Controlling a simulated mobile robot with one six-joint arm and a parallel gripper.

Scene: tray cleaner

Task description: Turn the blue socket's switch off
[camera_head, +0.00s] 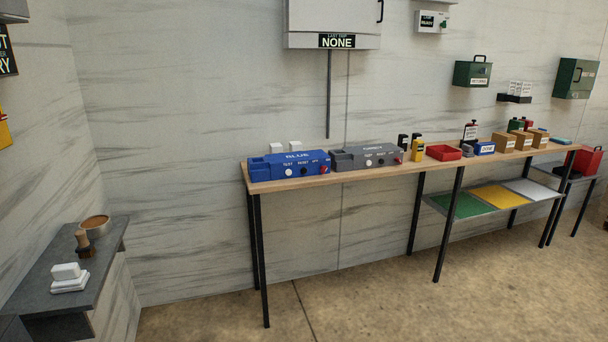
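The blue socket unit (262,174) sits on the left end of the long wooden table. Its front reads "BLUE", with smaller labels that look like "TEST", "RESET" and "OFF". A white round button (289,172) and a dark round button (305,173) are on its front. A small red switch (325,169) with a pale part is at its right end. The switch is too small to tell its position. My gripper is not in view.
A similar grey unit (345,160) stands just right of the blue one. A yellow bottle (417,150) and a red tray (443,153) are further right. A grey shelf (40,270) holds a brush and a bowl at left. The floor (370,300) in front is clear.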

